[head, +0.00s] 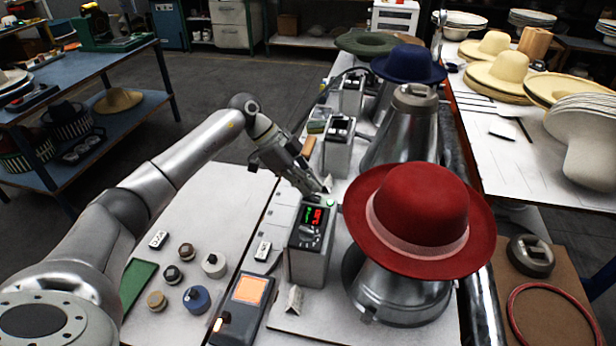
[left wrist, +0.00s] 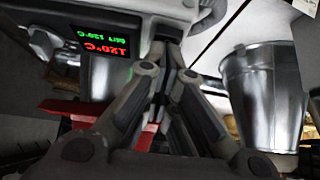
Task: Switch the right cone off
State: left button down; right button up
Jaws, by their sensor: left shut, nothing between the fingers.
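A grey control box (head: 308,250) stands beside the nearest metal cone (head: 400,292), which carries a red hat (head: 425,215). Its display (head: 312,216) is lit in green and red. In the left wrist view the display (left wrist: 107,62) is upside down and reads 120°C in red, with a green 120°C set line. My left gripper (head: 325,193) is shut and empty, with its fingertips at the box's top edge by a small green light; contact cannot be told. Its closed fingers also show in the left wrist view (left wrist: 165,48). My right gripper is not in view.
Behind stand another control box (head: 337,150) and a bare-topped cone (head: 403,140), then a cone with a blue hat (head: 408,64). Left of the box are an orange-screened device (head: 250,290) and several small knobs. A table of straw hats (head: 497,78) is at the right.

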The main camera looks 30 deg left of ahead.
pick_arm(q)
jog(key=shift+s+a+f+h, duration=0.1)
jog(key=shift+a+f+h, duration=0.15)
jog(key=shift+f+h, duration=0.3)
jog(key=shift+r, duration=0.2)
jog(key=shift+d, duration=0.15)
